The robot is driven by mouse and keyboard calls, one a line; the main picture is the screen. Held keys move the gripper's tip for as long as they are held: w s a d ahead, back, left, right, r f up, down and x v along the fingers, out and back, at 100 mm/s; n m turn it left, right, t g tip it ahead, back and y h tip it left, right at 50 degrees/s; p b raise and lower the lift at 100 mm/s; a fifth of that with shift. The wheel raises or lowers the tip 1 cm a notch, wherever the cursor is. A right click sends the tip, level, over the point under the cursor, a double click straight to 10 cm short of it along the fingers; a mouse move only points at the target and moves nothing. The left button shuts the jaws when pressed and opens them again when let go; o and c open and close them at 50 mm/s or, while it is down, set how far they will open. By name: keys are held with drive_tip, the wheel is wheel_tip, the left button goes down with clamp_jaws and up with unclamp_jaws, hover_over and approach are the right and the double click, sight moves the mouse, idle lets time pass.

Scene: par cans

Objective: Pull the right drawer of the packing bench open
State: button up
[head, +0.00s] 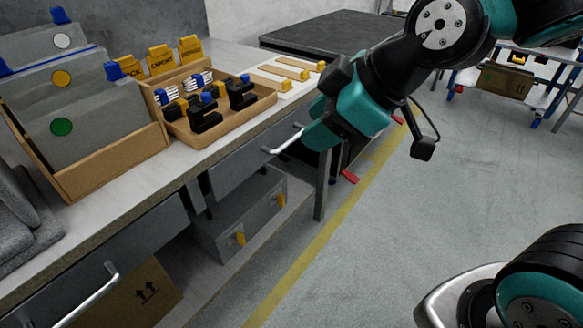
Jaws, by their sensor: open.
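The packing bench (172,168) runs from lower left to upper middle. Its right drawer (228,172) has a grey front under the worktop and looks shut. The drawer's pale bar handle (284,141) sticks out near the bench's right end. The teal and black wrist covers part of the bench's right end and comes close to the handle in the picture. I cannot tell whether they touch.
The left drawer (55,282) has its own bar handle (92,297). Boxes and an organiser tray (222,124) stand on the worktop. A grey toolbox (245,215) and carton (132,297) sit below. Open floor (410,220) lies right of the yellow line (318,240).

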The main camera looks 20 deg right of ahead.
drive_tip(key=w+d+f+n+t+b, duration=0.2)
drive_tip(key=w+f+b, duration=0.2)
drive_tip(key=f+b, duration=0.3)
drive_tip(key=w+d+f+n+t+b, duration=0.1)
drive_tip(key=w+f+n+t+b, duration=0.15)
drive_tip(key=f+b, duration=0.4)
drive_tip(key=n+t+h+b, duration=0.2)
drive_tip(key=n+t+b, duration=0.1)
drive_tip(key=n+t, duration=0.2)
approach(292, 140)
drive_tip(key=shift+m, duration=0.25)
drive_tip(key=x, duration=1.1)
drive_tip(key=shift+d+f+p, duration=0.2)
drive_tip(key=shift+d+p, duration=0.05)
drive_tip(key=shift+p, duration=0.15)
clamp_jaws()
